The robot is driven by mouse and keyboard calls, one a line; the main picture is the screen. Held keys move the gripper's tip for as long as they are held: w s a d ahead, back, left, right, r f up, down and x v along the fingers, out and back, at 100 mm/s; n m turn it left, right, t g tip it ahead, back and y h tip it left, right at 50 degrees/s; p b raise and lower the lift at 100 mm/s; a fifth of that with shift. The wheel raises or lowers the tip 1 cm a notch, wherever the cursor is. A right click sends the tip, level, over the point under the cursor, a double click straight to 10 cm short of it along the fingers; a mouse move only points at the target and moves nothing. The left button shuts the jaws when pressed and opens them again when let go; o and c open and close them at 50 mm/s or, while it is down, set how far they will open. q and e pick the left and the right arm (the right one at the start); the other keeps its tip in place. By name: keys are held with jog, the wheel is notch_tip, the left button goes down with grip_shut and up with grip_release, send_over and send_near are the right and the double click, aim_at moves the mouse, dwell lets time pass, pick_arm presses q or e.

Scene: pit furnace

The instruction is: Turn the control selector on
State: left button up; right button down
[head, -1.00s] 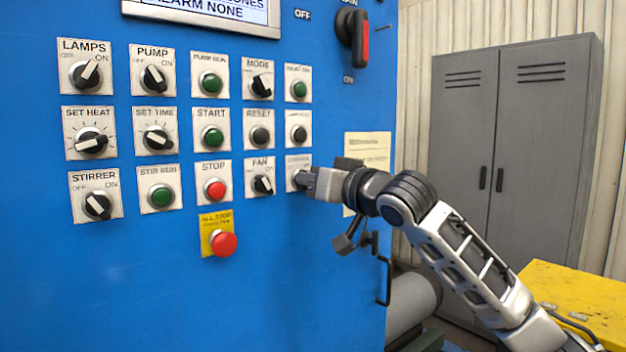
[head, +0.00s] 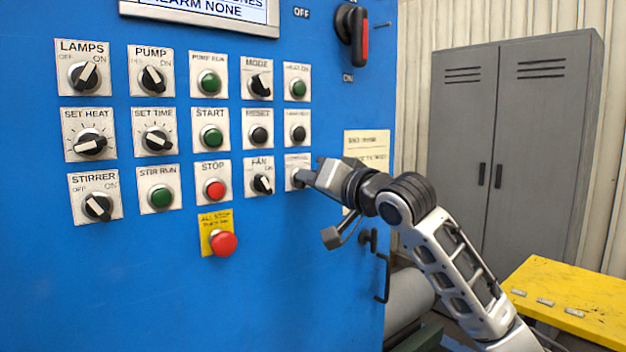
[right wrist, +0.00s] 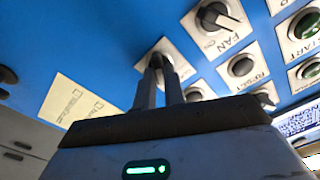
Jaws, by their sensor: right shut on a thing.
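The control selector's white plate (head: 291,160) is at the right end of the lowest row of selectors on the blue panel. Its label is partly covered and its knob is mostly hidden by my right gripper (head: 302,178). In the right wrist view, the two fingers of the right gripper (right wrist: 160,75) are closed on the knob at the middle of the plate (right wrist: 182,66). The knob's pointing direction cannot be made out. My left gripper is not in view.
The fan selector (head: 262,184) is just left of the control selector, and a lamp-row button (head: 298,134) is above it. A red stop mushroom button (head: 223,243) sits lower left. A red-handled switch (head: 362,40) is above right. A grey cabinet (head: 530,130) and yellow surface (head: 560,295) stand at right.

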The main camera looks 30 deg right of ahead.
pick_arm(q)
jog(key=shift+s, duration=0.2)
pick_arm(e)
jog(key=c, duration=1.5)
grip_release()
